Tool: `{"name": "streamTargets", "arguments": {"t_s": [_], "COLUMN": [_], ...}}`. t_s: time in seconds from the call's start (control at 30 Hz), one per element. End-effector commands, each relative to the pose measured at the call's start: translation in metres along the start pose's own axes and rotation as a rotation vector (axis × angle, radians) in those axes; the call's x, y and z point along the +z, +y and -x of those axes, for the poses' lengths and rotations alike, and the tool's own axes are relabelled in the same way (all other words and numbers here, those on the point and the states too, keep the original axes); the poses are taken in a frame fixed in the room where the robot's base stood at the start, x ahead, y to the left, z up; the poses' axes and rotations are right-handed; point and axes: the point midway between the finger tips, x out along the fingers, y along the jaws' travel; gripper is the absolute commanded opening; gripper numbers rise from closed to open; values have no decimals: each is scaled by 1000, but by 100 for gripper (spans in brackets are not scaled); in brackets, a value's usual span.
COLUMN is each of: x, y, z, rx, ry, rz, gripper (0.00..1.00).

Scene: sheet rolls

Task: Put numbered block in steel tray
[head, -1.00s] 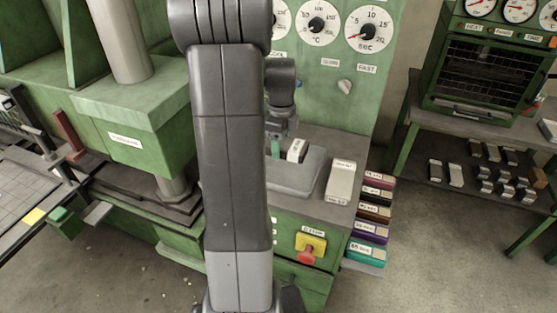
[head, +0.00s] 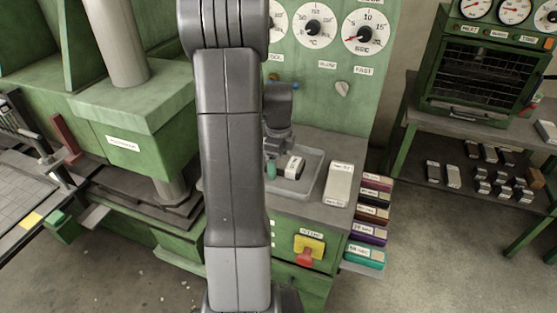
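The numbered block (head: 293,168) is small and dark with a white label; its marking is too small to read. It is at the steel tray (head: 315,168), a shallow grey tray on the green machine's ledge. It appears low over or inside the tray; whether it touches the floor I cannot tell. My gripper (head: 272,165) points down at the tray's left part, with a green fingertip just left of the block. It appears shut on the block. My arm's large grey link hides part of the ledge and tray's left side.
A pale labelled block (head: 339,184) lies right of the tray. Several coloured labelled boxes (head: 370,220) are stacked beside the ledge. A yellow-and-red stop switch (head: 308,248) is below. Dial gauges (head: 312,26) stand behind. More blocks (head: 485,172) lie on the right shelf.

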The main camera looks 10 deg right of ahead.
Motion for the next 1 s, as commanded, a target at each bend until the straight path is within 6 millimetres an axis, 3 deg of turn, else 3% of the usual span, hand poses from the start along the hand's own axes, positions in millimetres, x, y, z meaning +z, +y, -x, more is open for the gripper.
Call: {"name": "streamTargets", "arguments": {"t_s": [0.37,0.8,1.0], "x": [0,0,0], "y": [0,-1,0], "z": [7,93,118], "rx": [-2,-5,-2], "ry": [-1,-2,-1], "rz": [0,0,0], "gripper": [83,83,83]}}
